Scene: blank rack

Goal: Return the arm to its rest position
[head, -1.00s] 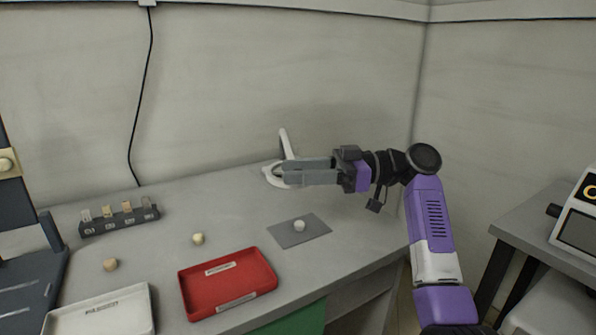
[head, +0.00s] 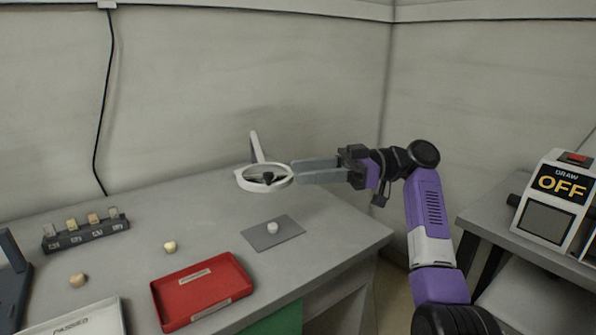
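My gripper (head: 296,173) is at the end of my arm, raised over the back right of the grey table, with its fingers pointing left. The two grey fingers look parallel and apart, with nothing seen between them. The fingertips are beside the right edge of a white ring-shaped stand (head: 262,178) in the picture; I cannot tell whether they touch it. My arm is bent at the elbow and stands to the right of the table.
A grey mat (head: 290,231) bears a small pale piece (head: 272,227). A red tray (head: 205,291), a white tray (head: 95,322), a labelled rack (head: 85,235) with several blanks and two loose pieces (head: 169,246) (head: 79,280) are on the table (head: 200,215). A device reading OFF (head: 556,200) stands right.

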